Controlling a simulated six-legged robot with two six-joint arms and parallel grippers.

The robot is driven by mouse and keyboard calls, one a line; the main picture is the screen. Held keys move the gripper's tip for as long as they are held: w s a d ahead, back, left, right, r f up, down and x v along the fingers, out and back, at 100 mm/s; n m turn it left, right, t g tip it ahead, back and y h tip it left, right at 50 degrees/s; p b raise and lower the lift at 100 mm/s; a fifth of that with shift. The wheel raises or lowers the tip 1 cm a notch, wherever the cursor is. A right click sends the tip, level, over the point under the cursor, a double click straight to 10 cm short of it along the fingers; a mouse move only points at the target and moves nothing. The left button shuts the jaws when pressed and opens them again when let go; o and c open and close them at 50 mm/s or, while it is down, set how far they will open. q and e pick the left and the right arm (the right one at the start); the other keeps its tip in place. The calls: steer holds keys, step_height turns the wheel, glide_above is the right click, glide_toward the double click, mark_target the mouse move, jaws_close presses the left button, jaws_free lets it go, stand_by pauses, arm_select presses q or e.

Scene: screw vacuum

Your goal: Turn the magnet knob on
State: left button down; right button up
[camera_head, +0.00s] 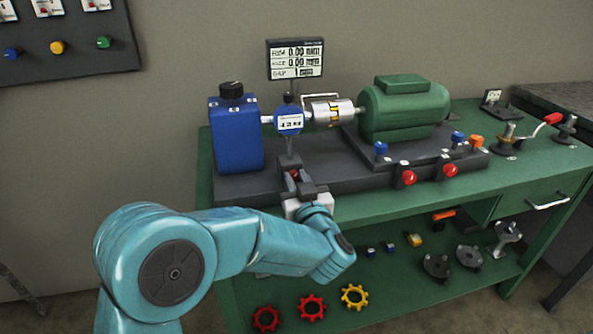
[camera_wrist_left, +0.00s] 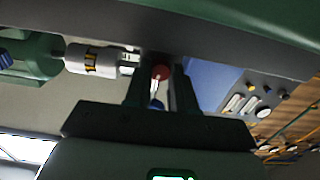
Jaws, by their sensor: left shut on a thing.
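The magnet knob is small and red (camera_head: 294,174), low on the dark post of the dial indicator (camera_head: 289,122), at the front of the grey machine base (camera_head: 240,187). My left gripper (camera_head: 295,183) reaches it from the front, its jaws on either side of it. In the left wrist view the red knob (camera_wrist_left: 160,72) sits between the two dark fingers (camera_wrist_left: 161,88), which are shut on it. The fingers hide part of the knob, and its turned position cannot be told. My right gripper is not in view.
A blue block (camera_head: 234,138) stands left of the indicator, and a green motor (camera_head: 405,110) with a silver coupling (camera_head: 330,112) stands right. A display (camera_head: 295,60) is behind. Gears and parts lie on the lower shelf.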

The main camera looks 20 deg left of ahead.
arm_select(q)
steer(key=shift+r+m+p, duration=0.2)
steer(key=shift+m+p, duration=0.9)
steer(key=shift+p, duration=0.15)
steer(key=shift+f+m+p, duration=0.15)
steer(key=shift+m+p, duration=0.75)
steer(key=shift+m, duration=0.1)
steer(key=c, duration=0.9)
jaws_free()
steer(key=shift+c, duration=0.2)
steer(key=v, duration=1.6)
steer(key=shift+d, duration=0.15)
steer(key=shift+s, duration=0.1)
